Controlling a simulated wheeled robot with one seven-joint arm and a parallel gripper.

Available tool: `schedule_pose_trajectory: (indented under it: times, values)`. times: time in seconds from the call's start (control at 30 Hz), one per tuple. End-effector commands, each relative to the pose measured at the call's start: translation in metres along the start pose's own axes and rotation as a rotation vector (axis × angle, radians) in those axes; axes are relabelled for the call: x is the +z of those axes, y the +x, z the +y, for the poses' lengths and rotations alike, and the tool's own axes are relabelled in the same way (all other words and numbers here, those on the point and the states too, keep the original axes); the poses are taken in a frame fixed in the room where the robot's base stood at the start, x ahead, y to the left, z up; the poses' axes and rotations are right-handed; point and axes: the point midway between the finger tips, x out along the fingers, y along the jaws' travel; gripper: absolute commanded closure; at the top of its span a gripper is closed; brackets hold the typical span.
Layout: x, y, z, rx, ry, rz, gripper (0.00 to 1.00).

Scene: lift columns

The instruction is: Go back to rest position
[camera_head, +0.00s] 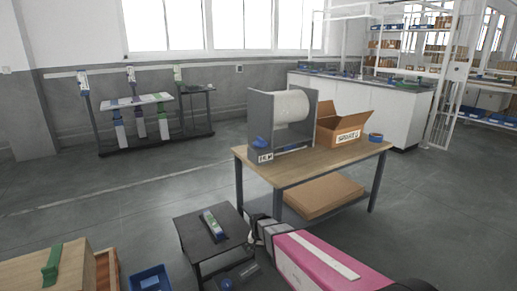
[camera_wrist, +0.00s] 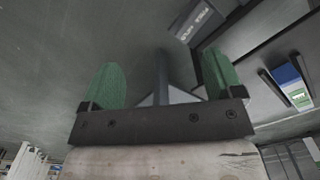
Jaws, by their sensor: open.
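My gripper (camera_wrist: 162,76) shows in the wrist view with its two green fingers wide apart and nothing held between them. In the head view my arm comes in from the bottom right, and the gripper (camera_head: 257,230) is beside the right edge of a small black table (camera_head: 190,236). A white, green and blue lift column (camera_head: 213,224) lies on that table, apart from the gripper. It also seems to show at the right of the wrist view (camera_wrist: 293,88). The fingers are too small to make out in the head view.
A wooden-topped table (camera_head: 270,168) holds a large white spool (camera_head: 291,106), an open cardboard box (camera_head: 340,124) and blue tape (camera_head: 375,137). A wooden crate (camera_head: 40,272) and blue bin (camera_head: 151,279) stand bottom left. A rack (camera_head: 150,130) with columns is at the back; floor between is clear.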

Motion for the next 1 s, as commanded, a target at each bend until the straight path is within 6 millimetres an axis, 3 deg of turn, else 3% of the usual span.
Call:
schedule_pose_trajectory:
  times: [0.03,0.2,0.3,0.43,0.63,1.0]
  values:
    - [0.009,-0.024,0.029,-0.001,-0.011,0.002,0.14]
    - [0.024,-0.082,0.103,-0.001,-0.078,0.004,0.14]
    - [0.037,-0.112,0.142,-0.001,-0.116,0.004,0.14]
    - [0.052,-0.14,0.18,0.0,-0.158,0.004,0.14]
    - [0.064,-0.158,0.205,0.0,-0.192,0.004,0.14]
    - [0.064,-0.159,0.206,0.0,-0.196,0.003,0.14]
